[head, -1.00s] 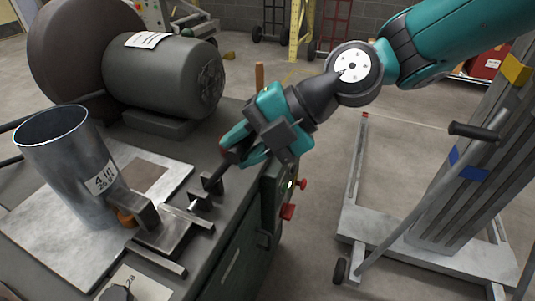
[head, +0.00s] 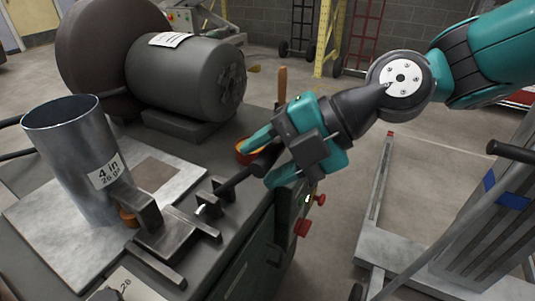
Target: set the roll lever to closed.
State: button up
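The roll lever (head: 236,183) is a dark rod rising up and right from a small bracket on the forming machine (head: 165,240). Its thicker black grip (head: 263,163) shows between the fingers of my gripper (head: 259,166). The teal fingers are spread apart, one on the upper left of the grip and one on the lower right. The gripper looks open; whether either finger touches the grip cannot be told. An orange-red patch shows by the upper fingertip. A metal duct (head: 75,160) labelled 4 in stands upright to the left.
A large grey motor (head: 190,80) sits behind the lever. A wooden handle (head: 282,86) stands upright behind my gripper. Red knobs (head: 303,228) stick out from the bench's right side. A wheeled metal frame (head: 375,210) stands on the floor at right.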

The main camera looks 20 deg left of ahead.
jog(key=shift+d+r, duration=0.1)
dwell(0.3)
jog(key=v, duration=1.7)
jog(key=shift+p, duration=0.45)
jog(key=shift+w+d, duration=0.1)
jog(key=shift+d, duration=0.05)
jog(key=s+d+f+m+t+h, duration=0.1)
jog(key=s+d+f+m+h, duration=0.35)
jog(key=m, duration=0.95)
jog(key=s+d+f+m+t+h, duration=0.2)
jog(key=s+d+f+m, duration=0.4)
jog(key=m, duration=0.8)
notch_tip(320, 180, up, 18)
jog(key=p, duration=1.7)
jog(key=shift+s+a+m+p, duration=0.2)
jog(key=shift+s+m+p, duration=0.1)
jog(key=shift+s, duration=0.15)
